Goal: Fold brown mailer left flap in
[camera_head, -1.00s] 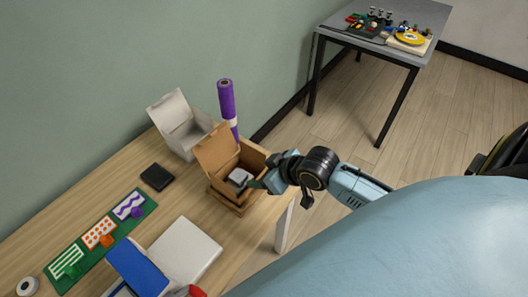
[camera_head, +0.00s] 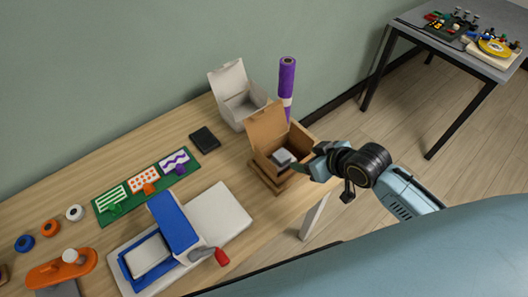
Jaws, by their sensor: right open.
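The brown mailer (camera_head: 268,126) stands open near the right end of the wooden table, with its large lid raised at the back. A small grey item (camera_head: 283,157) lies inside it. A brown flap or edge shows low on its front left side; I cannot tell clearly which flap it is. My right gripper (camera_head: 306,167) is open at the right front side of the mailer, its fingertips close to the rim; whether they touch it is unclear. My left gripper is not in view.
A white open box (camera_head: 240,105) and a purple roll (camera_head: 287,78) stand behind the mailer. A black block (camera_head: 205,139) lies to its left. A blue and white press (camera_head: 172,222) with a red-tipped handle (camera_head: 221,257) sits at the front left. A green board (camera_head: 145,186) lies further left.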

